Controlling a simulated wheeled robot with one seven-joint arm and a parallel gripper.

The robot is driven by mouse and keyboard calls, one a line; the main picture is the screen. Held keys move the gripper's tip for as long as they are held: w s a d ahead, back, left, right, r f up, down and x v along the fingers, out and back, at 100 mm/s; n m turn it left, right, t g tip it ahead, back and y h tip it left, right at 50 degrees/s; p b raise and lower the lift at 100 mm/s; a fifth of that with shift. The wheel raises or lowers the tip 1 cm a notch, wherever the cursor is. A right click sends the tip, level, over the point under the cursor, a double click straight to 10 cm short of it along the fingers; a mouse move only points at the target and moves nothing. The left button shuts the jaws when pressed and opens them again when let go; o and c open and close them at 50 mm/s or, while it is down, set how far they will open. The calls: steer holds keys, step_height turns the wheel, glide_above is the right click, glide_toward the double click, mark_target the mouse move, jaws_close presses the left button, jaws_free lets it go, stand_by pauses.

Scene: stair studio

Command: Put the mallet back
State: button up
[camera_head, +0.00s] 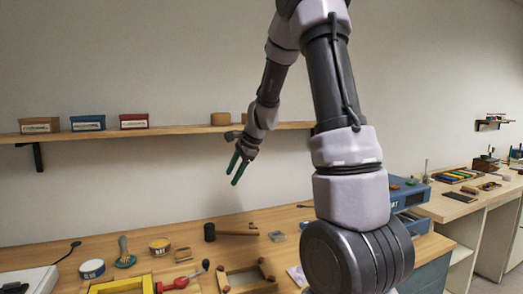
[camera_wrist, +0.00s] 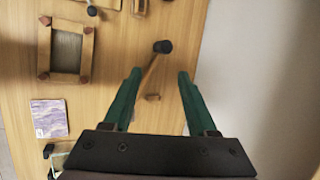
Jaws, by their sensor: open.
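The mallet (camera_head: 238,233) lies on the wooden workbench (camera_head: 130,268) near the wall, its black head to the left and its wooden handle pointing right. In the wrist view its black head (camera_wrist: 163,46) shows just beyond the fingertips, and the handle runs back between the fingers. My gripper (camera_head: 236,171) is open and empty, well above the bench and over the mallet, with green fingers angled downward. In the wrist view the fingers (camera_wrist: 160,74) stand wide apart on either side of the handle, not touching it.
A wooden frame (camera_head: 228,286) with corner blocks lies in front of the mallet. Tins, a brush and a yellow-edged tray (camera_head: 148,281) are to the left. A blue drawer box (camera_head: 412,194) stands right. A wall shelf (camera_head: 85,136) holds several boxes.

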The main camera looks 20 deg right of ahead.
steer(key=s+a+r+n+t, duration=0.1)
steer(key=s+r+n, duration=0.6)
steer(key=s+r, duration=0.6)
steer(key=s+r+n+t+h, duration=0.1)
steer(key=s+n, duration=0.4)
steer(key=s, duration=0.9)
steer(key=shift+s+d+r+n+t+h, duration=0.3)
steer(key=shift+s+r+h, duration=0.05)
steer(key=shift+s+h, duration=0.05)
